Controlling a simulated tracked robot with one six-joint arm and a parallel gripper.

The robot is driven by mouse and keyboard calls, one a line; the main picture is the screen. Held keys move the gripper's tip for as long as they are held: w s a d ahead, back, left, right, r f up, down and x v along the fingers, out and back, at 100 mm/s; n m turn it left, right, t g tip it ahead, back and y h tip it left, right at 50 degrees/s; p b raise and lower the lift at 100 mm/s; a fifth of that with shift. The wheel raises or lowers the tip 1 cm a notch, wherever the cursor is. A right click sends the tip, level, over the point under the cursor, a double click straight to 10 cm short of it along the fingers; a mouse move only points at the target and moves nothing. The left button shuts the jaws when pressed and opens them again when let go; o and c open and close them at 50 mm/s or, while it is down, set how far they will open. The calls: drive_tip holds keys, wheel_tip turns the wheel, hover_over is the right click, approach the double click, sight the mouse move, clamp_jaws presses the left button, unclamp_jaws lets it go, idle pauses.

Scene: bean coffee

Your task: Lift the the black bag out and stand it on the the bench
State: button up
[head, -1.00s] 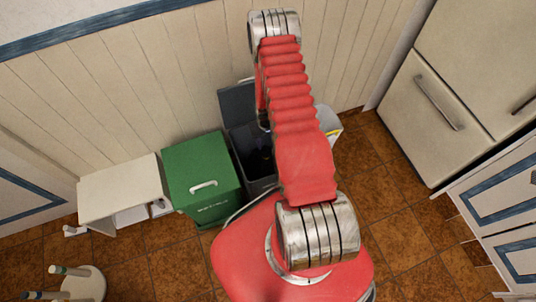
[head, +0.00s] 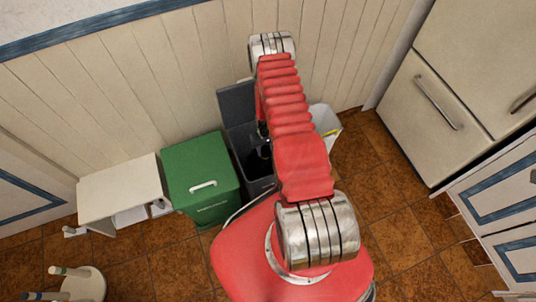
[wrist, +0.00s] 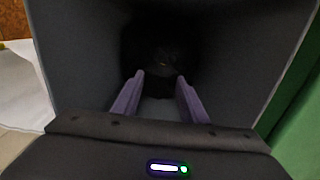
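The black bag (wrist: 162,45) is a dark, poorly lit shape deep inside the grey bin (wrist: 80,60); its outline is hard to make out. In the head view the open grey bin (head: 238,140) stands between the green bin and my arm, with its interior partly hidden. My gripper (wrist: 158,90) reaches down into the bin, its two purple fingers apart, with the dark bag beyond the tips. I see nothing clearly held between them. The bench (head: 120,188), low and white, stands at the left against the wall.
A closed green bin (head: 200,170) stands between the bench and the grey bin. A white bin (head: 328,122) stands right of the grey one. A stool (head: 85,282) is at lower left. A cream fridge (head: 420,105) is at right. Tiled floor is open at right front.

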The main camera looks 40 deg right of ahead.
drive_tip(key=shift+f, duration=1.55)
drive_tip(key=shift+w+r, duration=0.1)
clamp_jaws()
